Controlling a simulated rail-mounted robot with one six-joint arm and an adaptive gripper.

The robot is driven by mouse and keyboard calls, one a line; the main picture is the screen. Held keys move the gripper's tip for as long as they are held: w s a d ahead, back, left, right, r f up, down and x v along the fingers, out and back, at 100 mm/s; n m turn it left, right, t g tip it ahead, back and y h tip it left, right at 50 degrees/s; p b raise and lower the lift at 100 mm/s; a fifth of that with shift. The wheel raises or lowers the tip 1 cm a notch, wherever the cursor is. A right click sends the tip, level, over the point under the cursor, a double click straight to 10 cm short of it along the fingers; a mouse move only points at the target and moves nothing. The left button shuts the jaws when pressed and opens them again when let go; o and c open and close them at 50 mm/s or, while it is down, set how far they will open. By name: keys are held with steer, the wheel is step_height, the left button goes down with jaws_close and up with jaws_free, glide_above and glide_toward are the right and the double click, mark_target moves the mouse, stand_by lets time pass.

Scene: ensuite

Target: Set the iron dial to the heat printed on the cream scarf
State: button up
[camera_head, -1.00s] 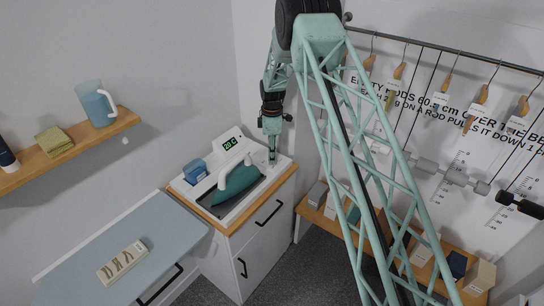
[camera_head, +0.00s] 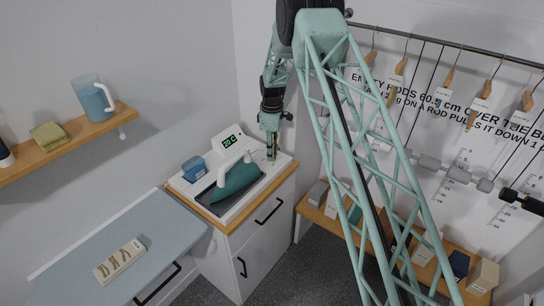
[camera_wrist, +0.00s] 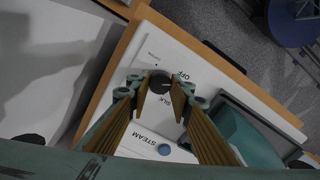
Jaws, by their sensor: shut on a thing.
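My gripper (camera_wrist: 160,88) points down at the iron's station. Its two fingers are closed on the sides of a round dark dial (camera_wrist: 159,82) in the wrist view. The words OFF and SILK are printed beside the dial; its pointer mark is not clear. The teal iron (camera_head: 236,180) rests on the white station (camera_head: 204,200), left of my gripper in the head view; part of it shows in the wrist view (camera_wrist: 240,138). A cream folded piece with brown marks (camera_head: 119,260), perhaps the scarf, lies on the blue-grey board. Its print is too small to read.
A small display with green digits (camera_head: 230,142) stands behind the iron, and a blue block (camera_head: 193,168) sits left of it. A blue button (camera_wrist: 164,149) is near the word STEAM. A wall shelf (camera_head: 75,137) holds a jug (camera_head: 92,98). Hangers and rods are at right.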

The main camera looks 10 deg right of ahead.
steer(key=m+b, duration=0.2)
steer(key=m, duration=0.1)
steer(key=shift+f+m, duration=0.1)
steer(key=shift+m, duration=0.3)
steer(key=m+b, duration=0.2)
steer(key=m, duration=0.1)
steer(key=shift+m, duration=0.4)
steer(key=m+b, duration=0.2)
steer(key=m, duration=0.2)
steer(key=shift+m, duration=0.3)
steer(key=m+b, duration=0.1)
steer(key=m, duration=0.6)
steer(key=shift+m+b, duration=0.3)
steer(key=shift+b, duration=0.05)
steer(key=m, duration=0.4)
steer(key=shift+m+b, duration=0.3)
steer(key=m, duration=0.4)
steer(key=shift+m, duration=0.3)
steer(key=shift+m+b, duration=0.35)
steer(key=shift+m, duration=1.55)
